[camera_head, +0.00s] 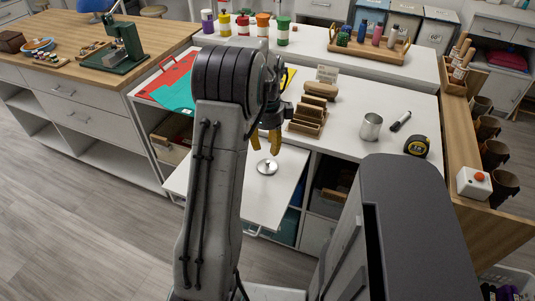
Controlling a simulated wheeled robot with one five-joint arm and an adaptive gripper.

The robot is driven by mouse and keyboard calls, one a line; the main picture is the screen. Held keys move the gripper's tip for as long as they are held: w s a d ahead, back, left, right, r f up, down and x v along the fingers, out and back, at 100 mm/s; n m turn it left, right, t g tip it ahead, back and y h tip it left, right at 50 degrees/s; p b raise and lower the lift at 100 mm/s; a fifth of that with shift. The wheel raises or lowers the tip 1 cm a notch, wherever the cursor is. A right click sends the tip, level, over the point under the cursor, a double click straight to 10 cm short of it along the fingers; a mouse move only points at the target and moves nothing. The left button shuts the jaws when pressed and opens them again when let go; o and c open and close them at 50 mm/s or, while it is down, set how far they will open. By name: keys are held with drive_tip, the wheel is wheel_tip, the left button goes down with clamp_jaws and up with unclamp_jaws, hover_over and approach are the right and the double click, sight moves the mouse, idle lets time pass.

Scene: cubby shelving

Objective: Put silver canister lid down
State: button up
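The silver canister lid (267,167) is a small round disc with a knob on top. It appears to lie flat on the low white panel (232,192) in front of the cubby unit. My gripper (265,147) points down just above the lid, with its two yellow fingers spread apart and nothing visible between them. A small gap seems to show between the fingertips and the lid. The silver canister (371,126) stands upright on the white counter to the right, and its inside is partly visible.
A tape measure (416,146) and a black marker (400,121) lie right of the canister. A wooden rack (307,120) stands just right of my gripper. Red and teal folders (170,85) lie to the left. The white panel around the lid is clear.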

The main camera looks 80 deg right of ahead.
sight(265, 162)
drive_tip(key=shift+r, duration=2.45)
drive_tip(key=w+a+r+n+h, duration=0.1)
drive_tip(key=w+a+r+n, duration=0.3)
drive_tip(key=w+a+n, duration=0.7)
drive_tip(key=w+a+r+n, duration=0.3)
drive_tip(key=w+a+n, duration=0.4)
drive_tip(key=w, duration=0.6)
drive_tip(key=w+a+n+t, duration=0.2)
drive_tip(key=a+n, duration=0.6)
drive_tip(key=a, duration=0.6)
drive_tip(key=s+a+f+n, duration=0.1)
drive_tip(key=s+a+n, duration=0.1)
drive_tip(key=a+n, duration=0.4)
drive_tip(key=s+a+n+t+y, duration=0.1)
drive_tip(key=s+a+n, duration=0.2)
drive_tip(key=a+n, duration=0.3)
drive_tip(key=shift+s+a+f+n, duration=0.25)
drive_tip(key=shift+a+f+n, duration=0.15)
drive_tip(key=shift+a, duration=0.35)
